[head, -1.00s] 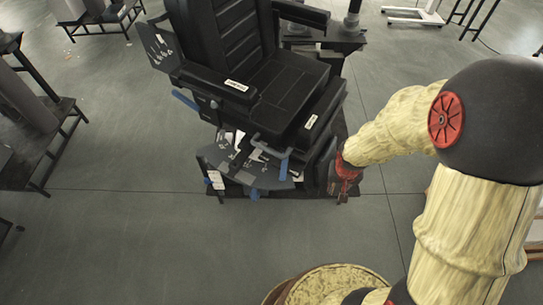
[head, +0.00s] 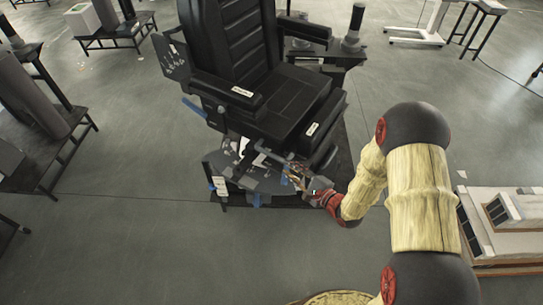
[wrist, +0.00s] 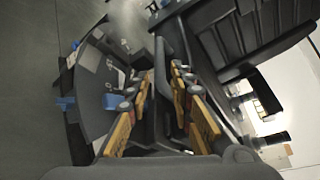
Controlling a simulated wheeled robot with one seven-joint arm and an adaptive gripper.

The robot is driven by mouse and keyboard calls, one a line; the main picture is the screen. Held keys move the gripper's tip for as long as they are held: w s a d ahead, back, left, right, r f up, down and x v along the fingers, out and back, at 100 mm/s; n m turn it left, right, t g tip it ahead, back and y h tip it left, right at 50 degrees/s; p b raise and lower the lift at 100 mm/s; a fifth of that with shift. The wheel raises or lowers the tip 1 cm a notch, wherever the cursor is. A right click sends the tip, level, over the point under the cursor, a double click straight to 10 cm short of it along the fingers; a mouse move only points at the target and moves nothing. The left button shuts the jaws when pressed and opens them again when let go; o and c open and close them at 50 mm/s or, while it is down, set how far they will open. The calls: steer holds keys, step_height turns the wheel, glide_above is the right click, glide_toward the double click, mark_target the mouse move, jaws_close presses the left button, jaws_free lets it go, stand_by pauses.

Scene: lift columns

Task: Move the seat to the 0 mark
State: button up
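The seat (head: 285,95) is a black padded chair with armrests, upright on a dark base. Below it is a dark plate (head: 228,172) with white marks and blue parts; no 0 mark can be read. A blue-grey lever (head: 272,156) sticks out under the seat's front edge. My gripper (head: 294,177) is low at the front of the base, close to the lever's end. In the wrist view my gripper (wrist: 162,76) has its two orange-sided fingers apart. A dark bar (wrist: 160,100) shows between them; whether they touch it I cannot tell. The plate (wrist: 95,105) lies left of the fingers.
A blue handle (head: 193,105) sticks out at the seat's left side. Benches with dark columns (head: 40,100) stand at the left. A white model on a wooden base (head: 500,225) is at the right. The grey floor in front of the seat is clear.

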mark_target(271, 155)
steer(key=b+x, duration=0.2)
steer(key=x, duration=1)
steer(key=shift+f+b, duration=0.15)
steer(key=shift+b, duration=0.15)
steer(key=c, duration=0.3)
jaws_close()
